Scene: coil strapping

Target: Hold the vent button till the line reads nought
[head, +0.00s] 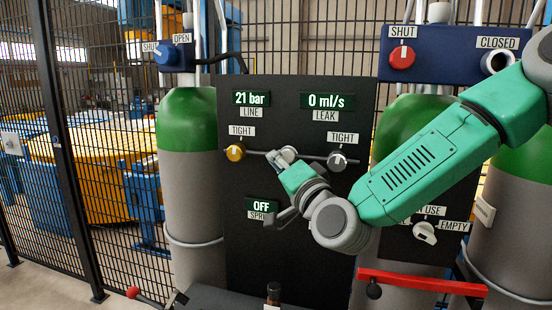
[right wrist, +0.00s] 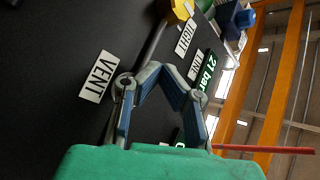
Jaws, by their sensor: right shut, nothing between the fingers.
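The dark panel (head: 300,95) carries a lit LINE display (head: 251,98) reading 21 bar and a LEAK display (head: 327,101) reading 0 ml/s. My right gripper (head: 283,158) is shut and empty, with its tips at the panel between the yellow knob (head: 235,152) and the grey knob (head: 337,161), both labelled TIGHT. In the right wrist view a VENT label (right wrist: 98,76) lies beside my gripper (right wrist: 156,74). The vent button cannot be made out; the gripper covers that spot, so I cannot tell if it is pressed. My left gripper is out of view.
A display (head: 261,206) reads OFF, its label partly covered by my gripper. Green-topped cylinders (head: 188,120) stand behind the panel. A red SHUT knob (head: 402,57) is on the blue block above right. A red bar (head: 422,282) crosses at lower right. Mesh fencing stands behind.

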